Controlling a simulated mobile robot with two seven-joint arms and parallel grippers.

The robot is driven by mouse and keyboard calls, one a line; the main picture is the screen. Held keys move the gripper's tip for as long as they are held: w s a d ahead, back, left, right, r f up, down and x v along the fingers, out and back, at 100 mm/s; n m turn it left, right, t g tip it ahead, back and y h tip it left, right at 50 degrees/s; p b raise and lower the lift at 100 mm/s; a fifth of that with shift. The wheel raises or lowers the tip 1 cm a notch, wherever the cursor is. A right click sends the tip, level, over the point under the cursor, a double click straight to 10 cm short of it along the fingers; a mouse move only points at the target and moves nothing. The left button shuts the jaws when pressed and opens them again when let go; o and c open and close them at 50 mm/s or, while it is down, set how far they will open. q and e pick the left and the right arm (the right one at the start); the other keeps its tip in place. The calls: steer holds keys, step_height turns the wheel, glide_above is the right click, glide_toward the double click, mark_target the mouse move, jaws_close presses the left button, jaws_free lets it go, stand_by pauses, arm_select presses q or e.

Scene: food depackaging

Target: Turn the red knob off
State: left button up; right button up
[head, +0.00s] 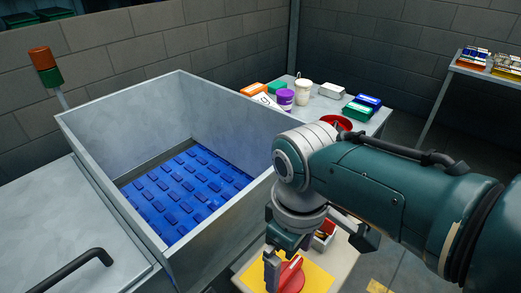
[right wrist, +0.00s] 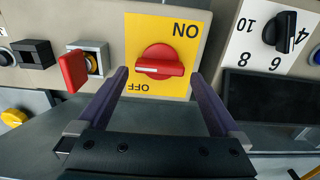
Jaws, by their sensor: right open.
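The red knob (right wrist: 160,62) sits on a yellow plate (right wrist: 138,28) marked ON and OFF, which reads upside down in the right wrist view. Its grip bar lies roughly level there, with a white mark toward its left end. The red knob (head: 291,274) also shows at the bottom of the head view, partly covered by my right gripper (head: 273,268). In the right wrist view my right gripper (right wrist: 160,73) is open, one finger on each side of the knob, with gaps to it. Contact cannot be seen. My left gripper is not in view.
Beside the plate are a red switch handle (right wrist: 74,70) and a black numbered dial (right wrist: 280,30). A metal bin with a blue conveyor belt (head: 190,190) stands left. A table behind holds tubs (head: 303,92) and boxes (head: 368,101).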

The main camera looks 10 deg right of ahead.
mark_target(289, 270)
arm_select(q)
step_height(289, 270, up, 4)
steer(key=p, duration=0.2)
steer(key=shift+p, duration=0.35)
arm_select(e)
step_height(289, 270, up, 8)
steer(key=shift+f, duration=0.25)
